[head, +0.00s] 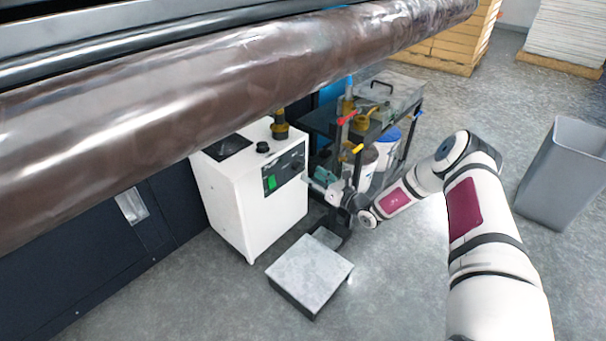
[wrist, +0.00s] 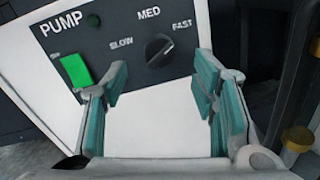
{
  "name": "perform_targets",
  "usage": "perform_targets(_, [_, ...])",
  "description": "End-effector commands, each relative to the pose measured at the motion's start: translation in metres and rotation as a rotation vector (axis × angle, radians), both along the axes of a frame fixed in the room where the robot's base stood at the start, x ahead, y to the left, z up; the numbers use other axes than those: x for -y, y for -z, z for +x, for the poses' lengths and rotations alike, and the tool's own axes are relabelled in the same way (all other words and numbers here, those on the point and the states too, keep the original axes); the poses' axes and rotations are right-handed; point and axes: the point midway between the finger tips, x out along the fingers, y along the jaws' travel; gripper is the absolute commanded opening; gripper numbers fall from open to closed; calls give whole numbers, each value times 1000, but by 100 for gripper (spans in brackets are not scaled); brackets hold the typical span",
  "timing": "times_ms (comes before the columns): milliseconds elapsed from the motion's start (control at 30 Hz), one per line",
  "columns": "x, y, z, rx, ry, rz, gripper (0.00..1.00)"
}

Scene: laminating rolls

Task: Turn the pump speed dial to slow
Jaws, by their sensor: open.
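The pump speed dial (wrist: 158,49) is a round black knob on the dark panel marked PUMP, with SLOW to its left, MED above and FAST to its upper right. Its light ridge runs slantwise and appears to point toward FAST. The panel (head: 283,173) is on the front of the white pump cabinet (head: 232,205). My gripper (wrist: 154,84) is open and empty, its teal-padded fingers spread below the dial and not touching it. In the head view my gripper (head: 333,190) is just right of the cabinet's front.
A lit green switch (wrist: 76,70) is left of the dial, near my left finger. A cart (head: 318,122) with cans and valves stands behind my wrist. A low grey platform (head: 309,262) is on the floor in front. A large brown roll (head: 180,105) spans overhead. A grey bin (head: 563,170) stands right.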

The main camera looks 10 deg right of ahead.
Motion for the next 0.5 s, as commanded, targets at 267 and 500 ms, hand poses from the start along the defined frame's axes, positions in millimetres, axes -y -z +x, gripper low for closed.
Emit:
perform_targets(267, [-24, 1, 36, 1, -3, 0, 53])
perform_targets(500, [-29, 0, 47, 0, -1, 0, 53])
